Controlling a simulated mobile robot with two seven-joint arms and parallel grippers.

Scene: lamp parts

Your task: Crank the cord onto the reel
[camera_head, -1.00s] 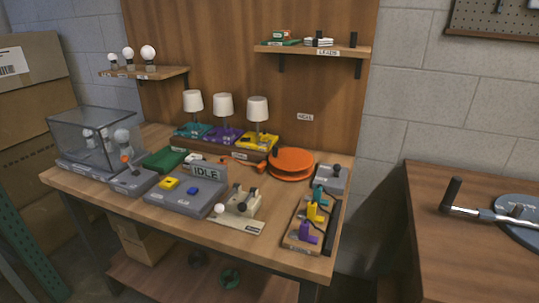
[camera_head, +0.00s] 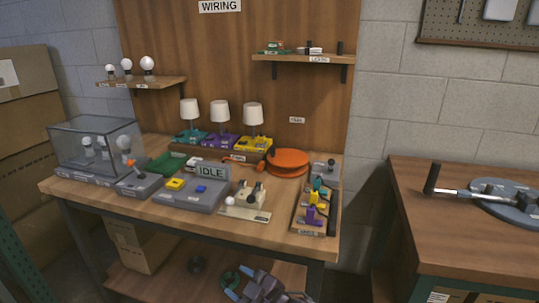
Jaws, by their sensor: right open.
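An orange round reel (camera_head: 288,160) lies flat at the back right of the workbench, with a small dark knob at its left edge. On the right-hand table, a crank with an upright black handle (camera_head: 432,177) and a metal arm (camera_head: 460,194) reaches to a blue-grey disc (camera_head: 515,208). I cannot tell where the cord is. My right gripper (camera_head: 240,286) is open at the bottom edge, low in front of the workbench and apart from the reel and crank. My left gripper is out of view.
The workbench (camera_head: 100,203) holds a grey console marked IDLE (camera_head: 210,172), three lamps, a clear case (camera_head: 98,150) and a board of coloured clips (camera_head: 317,208). A gap separates it from the right-hand table (camera_head: 450,240), whose front is clear.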

